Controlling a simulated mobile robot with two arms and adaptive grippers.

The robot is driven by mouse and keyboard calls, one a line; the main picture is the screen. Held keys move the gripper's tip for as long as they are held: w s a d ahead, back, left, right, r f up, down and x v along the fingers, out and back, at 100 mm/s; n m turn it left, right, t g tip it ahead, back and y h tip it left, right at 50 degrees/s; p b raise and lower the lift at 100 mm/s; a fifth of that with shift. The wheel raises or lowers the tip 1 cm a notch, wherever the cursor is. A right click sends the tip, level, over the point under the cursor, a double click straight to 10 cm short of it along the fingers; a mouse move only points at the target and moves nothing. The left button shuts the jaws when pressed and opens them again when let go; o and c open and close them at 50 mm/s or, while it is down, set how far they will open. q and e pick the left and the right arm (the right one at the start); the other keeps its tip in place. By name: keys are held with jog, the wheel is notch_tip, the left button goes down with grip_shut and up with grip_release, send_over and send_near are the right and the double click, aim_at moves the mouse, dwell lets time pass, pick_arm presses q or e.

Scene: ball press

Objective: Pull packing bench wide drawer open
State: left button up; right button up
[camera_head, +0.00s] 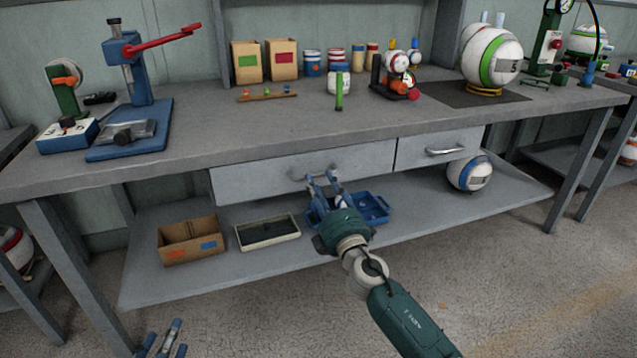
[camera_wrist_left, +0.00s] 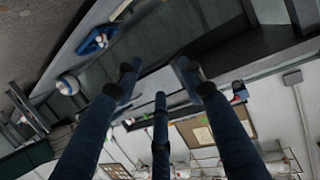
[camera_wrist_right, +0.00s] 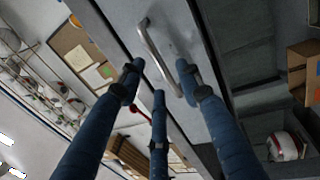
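The wide drawer (camera_head: 255,180) is a grey front under the bench top, and its front looks about flush with the narrow drawer beside it. Its metal bar handle (camera_head: 298,177) is partly hidden by my right gripper (camera_head: 322,178). In the right wrist view the handle (camera_wrist_right: 150,45) runs into the space near my right gripper's spread fingertips (camera_wrist_right: 158,80); I cannot tell if they touch it. My left gripper (camera_head: 163,342) is low at the picture's bottom left, away from the bench. Its fingers are spread and empty in the left wrist view (camera_wrist_left: 158,80).
The narrow drawer (camera_head: 410,152) has its own handle (camera_head: 445,150). The lower shelf holds a cardboard box (camera_head: 190,243), a black tray (camera_head: 268,232), a blue bin (camera_head: 375,208) and a ball (camera_head: 470,172). A blue press (camera_head: 130,130) stands on the bench top. The floor in front is clear.

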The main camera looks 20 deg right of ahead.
jog(key=shift+w+r, duration=0.2)
jog(key=shift+w, duration=0.85)
pick_arm(q)
jog(key=shift+w+d+r+t, duration=0.1)
jog(key=shift+w+r+t, duration=0.1)
jog(key=shift+r, duration=0.25)
jog(key=shift+w+d+r+t, duration=0.1)
jog(key=shift+r+t, duration=0.1)
jog(key=shift+r, duration=0.2)
pick_arm(e)
grip_shut()
jog(key=shift+s, duration=0.1)
